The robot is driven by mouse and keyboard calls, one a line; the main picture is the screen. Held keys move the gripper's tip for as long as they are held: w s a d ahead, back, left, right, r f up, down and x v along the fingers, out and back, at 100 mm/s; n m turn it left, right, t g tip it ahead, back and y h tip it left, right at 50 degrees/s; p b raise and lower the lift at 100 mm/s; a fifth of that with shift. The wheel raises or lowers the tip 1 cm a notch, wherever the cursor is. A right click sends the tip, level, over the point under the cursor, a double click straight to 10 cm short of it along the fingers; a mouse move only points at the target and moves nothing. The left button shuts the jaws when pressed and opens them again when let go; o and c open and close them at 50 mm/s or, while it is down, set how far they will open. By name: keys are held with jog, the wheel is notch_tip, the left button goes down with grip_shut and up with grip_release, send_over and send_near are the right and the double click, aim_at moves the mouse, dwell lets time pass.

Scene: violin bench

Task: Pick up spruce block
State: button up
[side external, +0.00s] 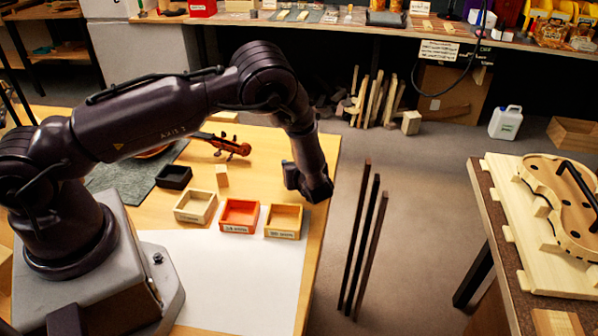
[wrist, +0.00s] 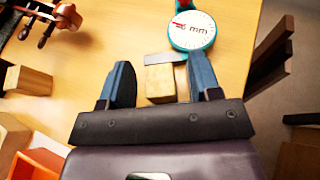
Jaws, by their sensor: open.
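A pale wooden block (wrist: 160,84) lies between the two fingers of my gripper (wrist: 160,66) in the wrist view. The fingers are open with a clear gap on the block's left; the right finger is close to it. I cannot tell whether they touch or how their heights compare. A second pale block (wrist: 28,80) stands at the left, and it shows in the side view (side external: 222,176) behind the small trays. I cannot tell by look which is spruce. In the side view my gripper (side external: 312,190) is near the table's right edge, and the first block is hidden.
A teal dial gauge (wrist: 192,30) and a grey metal piece (wrist: 157,58) are close beyond the block. Trays stand nearby: black (side external: 173,177), pale (side external: 195,207), orange (side external: 239,216) and tan (side external: 283,221). Dark strips (side external: 362,243) stand past the edge. A violin scroll (side external: 232,146) lies behind.

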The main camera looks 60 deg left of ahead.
jog(key=c, duration=1.1)
jog(key=shift+o, duration=0.2)
